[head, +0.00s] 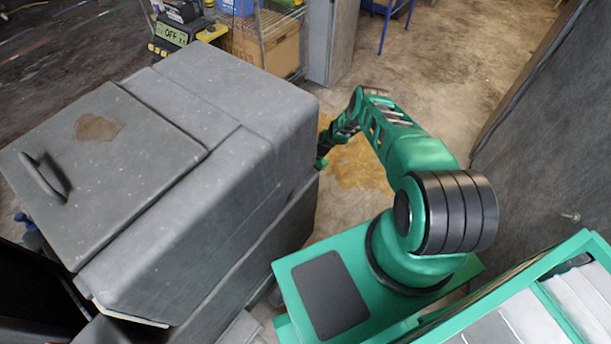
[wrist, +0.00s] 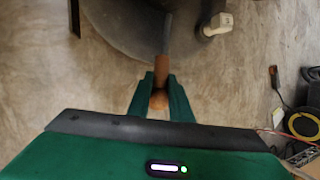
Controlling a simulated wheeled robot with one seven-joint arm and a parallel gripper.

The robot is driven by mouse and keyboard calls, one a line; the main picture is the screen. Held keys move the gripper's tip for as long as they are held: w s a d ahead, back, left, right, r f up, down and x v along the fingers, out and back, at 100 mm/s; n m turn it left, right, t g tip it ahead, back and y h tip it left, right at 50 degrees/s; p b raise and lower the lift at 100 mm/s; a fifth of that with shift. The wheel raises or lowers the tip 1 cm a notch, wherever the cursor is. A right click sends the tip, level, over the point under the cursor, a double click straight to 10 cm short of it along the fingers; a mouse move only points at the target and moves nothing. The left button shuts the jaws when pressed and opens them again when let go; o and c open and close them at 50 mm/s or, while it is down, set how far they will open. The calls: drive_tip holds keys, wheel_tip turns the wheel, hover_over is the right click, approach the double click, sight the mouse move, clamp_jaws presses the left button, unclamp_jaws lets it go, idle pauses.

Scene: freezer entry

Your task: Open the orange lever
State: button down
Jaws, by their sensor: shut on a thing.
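In the wrist view, the orange lever (wrist: 161,68) hangs down from a dark rod in front of a large dark grey rounded surface (wrist: 125,25). Its rounded lower end sits between the two green fingers of my gripper (wrist: 159,88). The gripper is shut on the lever, one finger on each side. In the head view, my green arm reaches away to the far right corner of a big grey chest. The fingertips and the lever are hidden there.
The grey chest (head: 228,85) with a handled lid fills the left of the head view. A shelf with a cardboard box (head: 268,48) stands behind it. A dark wall (head: 545,130) is at the right. Bare floor (head: 440,60) lies beyond my arm.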

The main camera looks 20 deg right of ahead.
drive_tip(key=shift+w+a+f+n, duration=0.1)
drive_tip(key=shift+w+a+n, duration=0.15)
drive_tip(key=shift+a, duration=0.55)
drive_tip(key=c, duration=1.6)
unclamp_jaws()
drive_tip(key=shift+w+d, duration=0.1)
drive_tip(key=shift+d, duration=0.25)
drive_tip(key=shift+d, duration=0.15)
drive_tip(key=v, duration=1)
drive_tip(key=shift+w+r, duration=0.2)
drive_tip(key=shift+r, duration=0.1)
